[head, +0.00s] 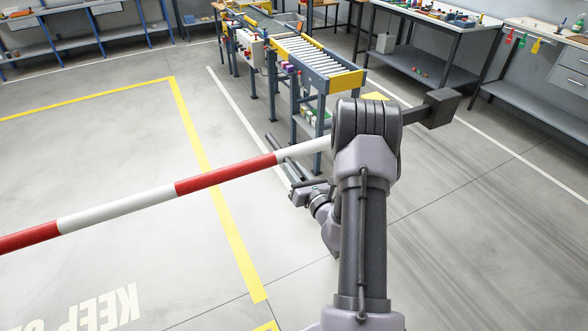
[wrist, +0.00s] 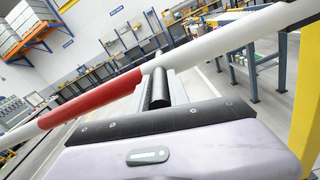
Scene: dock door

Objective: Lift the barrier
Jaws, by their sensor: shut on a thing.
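The barrier is a long pole with red and white bands (head: 118,205). In the head view it slopes from the lower left up to the right and passes behind my arm, which hides part of it. A dark block (head: 440,107) sits beyond my arm at its right end. My gripper (head: 282,155) is shut on the pole near the join of a red and a white band. In the wrist view the pole (wrist: 95,95) crosses the picture at the fingers of my gripper (wrist: 160,72). The exact contact is partly hidden.
A roller conveyor (head: 318,67) stands behind the barrier. Workbenches (head: 440,25) line the back. A yellow post (wrist: 306,115) stands at the right in the wrist view. Yellow lines (head: 205,165) mark the floor, which is clear at the left and lower right.

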